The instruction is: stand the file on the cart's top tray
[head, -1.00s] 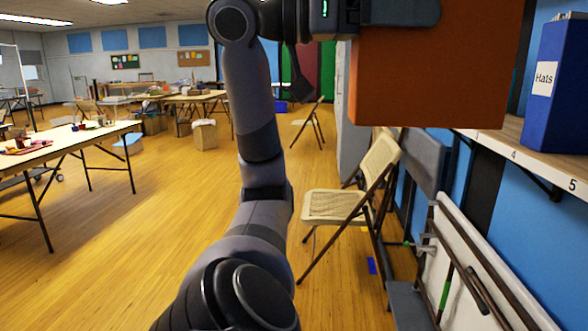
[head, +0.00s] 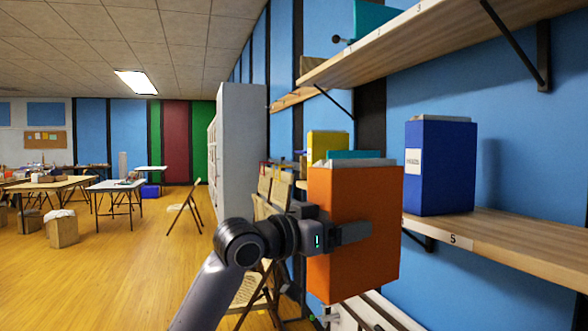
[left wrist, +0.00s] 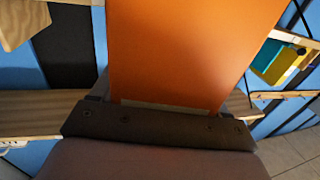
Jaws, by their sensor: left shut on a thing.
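The file is a tall orange box file (head: 362,272), upright in the air beside the wall shelves in the head view. Pale paper edges show at its top. My left gripper (head: 350,234) is shut on it from the left side. In the left wrist view, the orange file (left wrist: 190,50) fills the upper middle, against the dark gripper (left wrist: 155,125). I cannot see the cart or its top tray in either current view. My right gripper is not in view.
A blue file (head: 440,165) stands on the lower wall shelf (head: 500,240), right of the orange file. A yellow file (head: 328,143) is behind it. The upper shelf (head: 420,35) holds a teal file (head: 385,18). A folding chair (head: 185,210) stands left, with open wood floor (head: 120,280).

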